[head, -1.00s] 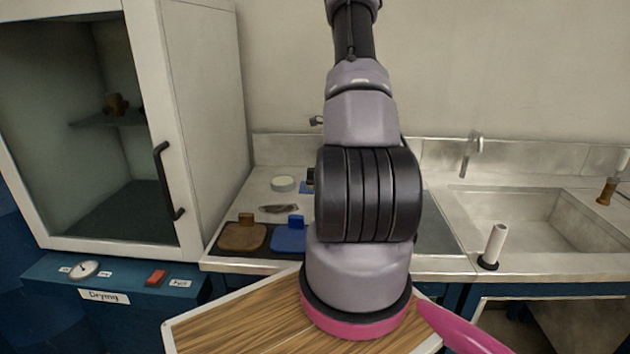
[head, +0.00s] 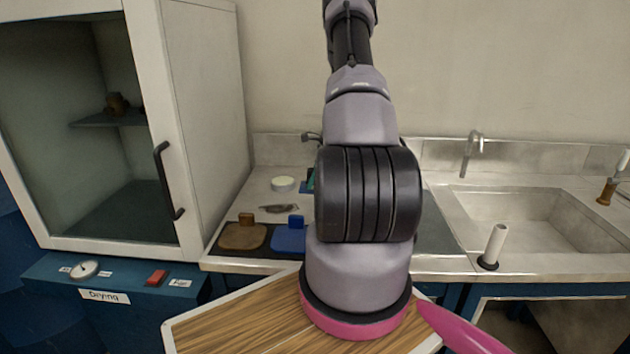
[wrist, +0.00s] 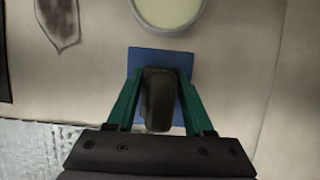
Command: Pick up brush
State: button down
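A dark, rounded upright object, perhaps the brush (wrist: 158,98), stands over a small blue square pad (wrist: 160,57) on the steel counter in the wrist view. My gripper (wrist: 160,80) has its green fingers on either side of it, with the fingers apart. Whether they touch it is hard to tell. In the head view my arm hides most of the gripper; only a sliver of green finger (head: 311,179) shows beside the arm, above the blue pad.
A round pale dish (head: 283,183) and a grey leaf-shaped piece (head: 279,208) lie close by. Brown (head: 242,235) and blue (head: 289,238) handled blocks sit on a dark mat in front. A cabinet (head: 200,120) stands left; a sink (head: 530,215) is right.

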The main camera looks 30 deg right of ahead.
aim_at(312, 168)
notch_tip(312, 168, up, 10)
dwell(0.6)
jog(key=c, duration=1.1)
grip_release()
jog(key=shift+c, duration=0.2)
jog(key=c, duration=0.3)
jog(key=w+a+f, duration=0.1)
jog(key=w+a, duration=0.6)
jog(key=a, duration=0.2)
jog(key=shift+c, duration=0.2)
jog(key=shift+a+f, duration=0.1)
jog(key=shift+f, duration=2.85)
